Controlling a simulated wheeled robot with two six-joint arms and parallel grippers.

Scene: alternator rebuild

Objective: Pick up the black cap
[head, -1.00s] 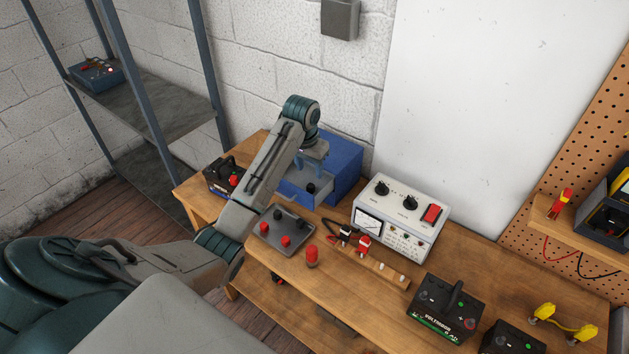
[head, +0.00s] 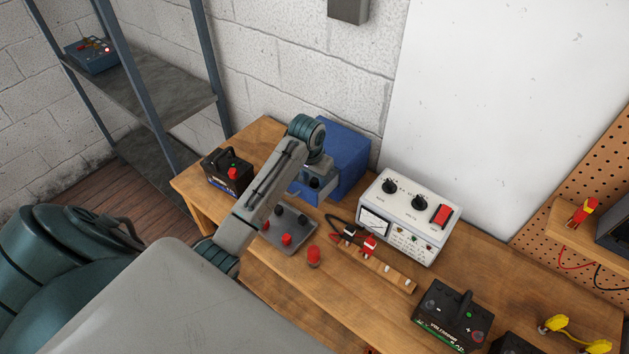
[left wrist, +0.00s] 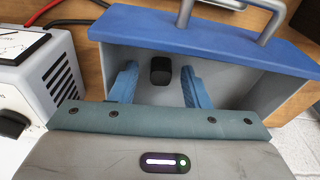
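A black cap (left wrist: 160,71) lies inside the open drawer of a blue cabinet (head: 345,160). In the left wrist view the drawer (left wrist: 115,57) has a blue front edge and grey inner walls. My left gripper (left wrist: 160,86) is open in the drawer, one blue finger on each side of the cap, with gaps between the fingers and the cap. In the head view a dark piece in the drawer (head: 314,183) shows just under my left wrist, and my fingers there are mostly hidden. My right gripper is not in view.
A grey tray (head: 290,249) with red and black caps lies in front of the drawer. A black battery (head: 228,174) stands left, a white test meter (head: 408,215) right. A red cap (head: 314,256) and a wooden strip with clips (head: 395,277) lie nearby.

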